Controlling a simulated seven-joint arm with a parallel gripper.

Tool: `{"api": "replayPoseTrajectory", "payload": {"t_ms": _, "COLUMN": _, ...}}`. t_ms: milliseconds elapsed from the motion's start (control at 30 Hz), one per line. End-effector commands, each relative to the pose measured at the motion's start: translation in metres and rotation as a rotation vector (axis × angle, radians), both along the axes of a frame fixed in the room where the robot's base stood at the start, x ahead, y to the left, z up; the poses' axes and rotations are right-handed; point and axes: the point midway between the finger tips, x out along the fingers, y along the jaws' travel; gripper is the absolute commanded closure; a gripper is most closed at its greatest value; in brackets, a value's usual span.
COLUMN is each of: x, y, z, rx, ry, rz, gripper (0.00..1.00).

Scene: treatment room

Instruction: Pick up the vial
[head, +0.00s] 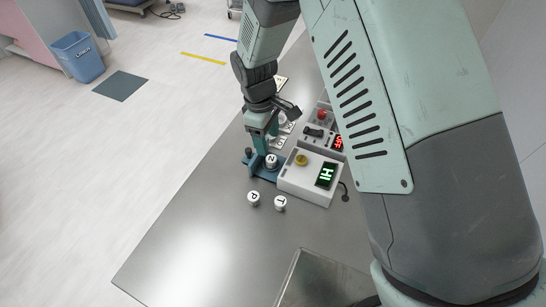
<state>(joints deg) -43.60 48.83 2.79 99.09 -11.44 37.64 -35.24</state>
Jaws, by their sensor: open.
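A small vial with a white top marked N (271,161) stands at a blue holder (258,172) on the metal table. Two more white-topped pieces, marked P (253,198) and T (280,203), stand on the table in front of the holder. Which one is the task's vial, I cannot tell. My gripper (263,150) is open and points down right behind the N vial, close to it. Whether the fingers touch it or reach around it is not clear. Part of the holder is hidden by the gripper.
A white box with a yellow button and green display (307,177) stands right of the holder. A second box with a red button (322,116) is behind it. A metal tray (291,279) lies in front. The table (195,245) is bare at the front left.

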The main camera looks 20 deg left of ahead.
Motion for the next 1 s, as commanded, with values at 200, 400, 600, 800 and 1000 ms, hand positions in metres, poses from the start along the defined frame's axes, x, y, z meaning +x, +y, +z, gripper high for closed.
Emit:
{"api": "replayPoseTrajectory", "payload": {"t_ms": 200, "x": 0.000, "y": -0.003, "z": -0.024, "rx": -0.001, "ry": 0.000, "rz": -0.001, "gripper": 0.37}}
{"api": "replayPoseTrajectory", "payload": {"t_ms": 400, "x": 0.001, "y": -0.005, "z": -0.047, "rx": -0.003, "ry": 0.003, "rz": -0.002, "gripper": 0.37}}
{"api": "replayPoseTrajectory", "payload": {"t_ms": 600, "x": 0.003, "y": -0.007, "z": -0.073, "rx": -0.001, "ry": 0.001, "rz": -0.002, "gripper": 0.37}}
{"api": "replayPoseTrajectory", "payload": {"t_ms": 800, "x": 0.003, "y": -0.007, "z": -0.077, "rx": 0.001, "ry": 0.000, "rz": -0.003, "gripper": 0.37}}
{"api": "replayPoseTrajectory", "payload": {"t_ms": 1000, "x": 0.003, "y": -0.007, "z": -0.077, "rx": 0.001, "ry": 0.000, "rz": -0.003, "gripper": 0.52}}
